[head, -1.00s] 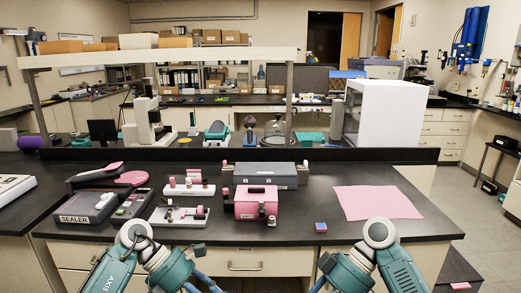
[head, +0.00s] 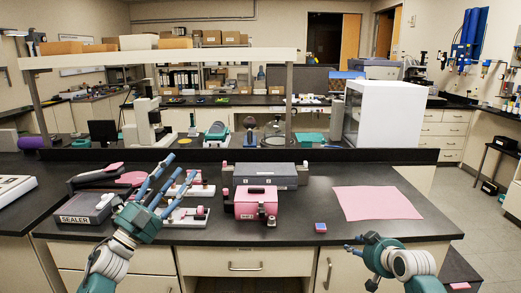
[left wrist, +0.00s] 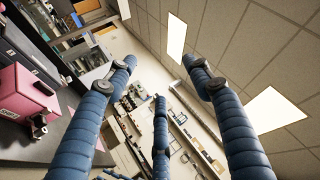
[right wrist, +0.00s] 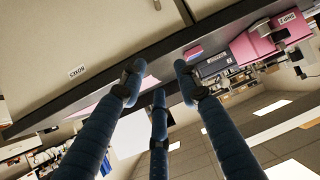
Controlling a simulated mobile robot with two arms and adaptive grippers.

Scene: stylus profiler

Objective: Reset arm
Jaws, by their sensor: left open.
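My left gripper (head: 172,178) is raised over the left part of the black bench, in front of the white racks. Its blue fingers point up and away, spread apart and empty, as the left wrist view (left wrist: 160,85) also shows. My right gripper (head: 352,244) is low at the bench's front edge, pointing left. Its fingers are spread with nothing between them in the right wrist view (right wrist: 158,85). A pink boxy device (head: 252,204) stands mid-bench, right of my left gripper and apart from it. No separate arm part of a device can be made out.
The grey sealer (head: 85,210) stands at the left. White racks (head: 205,190) are partly hidden behind my left fingers. A grey case (head: 265,176) is behind the pink device. A small blue-and-pink block (head: 320,227) and a pink mat (head: 377,203) lie to the right, with bare bench between.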

